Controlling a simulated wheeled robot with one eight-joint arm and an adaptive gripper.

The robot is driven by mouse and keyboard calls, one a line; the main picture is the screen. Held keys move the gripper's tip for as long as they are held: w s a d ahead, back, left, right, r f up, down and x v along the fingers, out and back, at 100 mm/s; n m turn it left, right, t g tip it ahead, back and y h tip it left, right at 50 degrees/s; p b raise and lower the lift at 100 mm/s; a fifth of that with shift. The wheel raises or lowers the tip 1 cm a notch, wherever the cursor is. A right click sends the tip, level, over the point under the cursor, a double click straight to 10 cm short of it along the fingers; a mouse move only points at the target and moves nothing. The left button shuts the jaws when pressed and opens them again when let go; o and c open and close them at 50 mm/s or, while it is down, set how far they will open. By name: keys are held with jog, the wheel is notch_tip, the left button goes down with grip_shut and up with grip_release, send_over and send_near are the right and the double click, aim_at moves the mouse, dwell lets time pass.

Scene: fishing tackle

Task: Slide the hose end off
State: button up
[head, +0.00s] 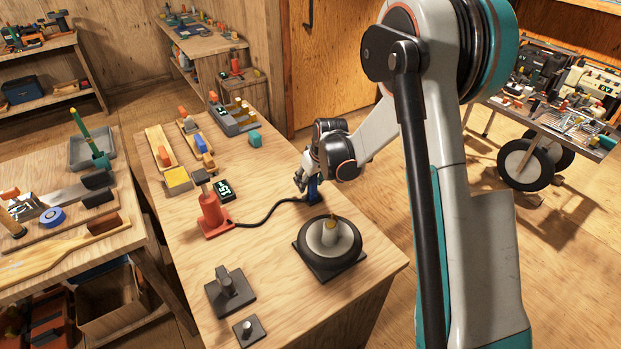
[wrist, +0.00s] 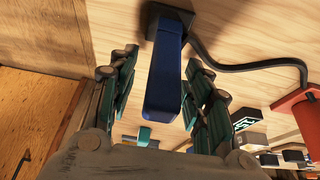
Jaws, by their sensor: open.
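A thin black hose (head: 268,215) curves across the bench from a red-orange pump-like body (head: 211,218) to a blue upright piece (head: 313,190) on a small dark base. In the wrist view the blue piece (wrist: 164,75) stands between the two fingers of my gripper (wrist: 160,85). The gripper is open, with a visible gap on each side of the blue piece. The hose (wrist: 240,68) meets the dark base (wrist: 180,15) of that piece. In the head view my gripper (head: 308,175) partly hides the blue piece. How the hose end fits there cannot be seen clearly.
A round black base with a pale spool (head: 330,235) stands close in front of my gripper. A dark post on a plate (head: 230,290) is at the near edge. Bare wood lies around the hose.

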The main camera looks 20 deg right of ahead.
grip_shut()
jog(key=shift+r, duration=0.1)
jog(key=shift+r+p, duration=1.35)
jog(key=shift+r, duration=0.95)
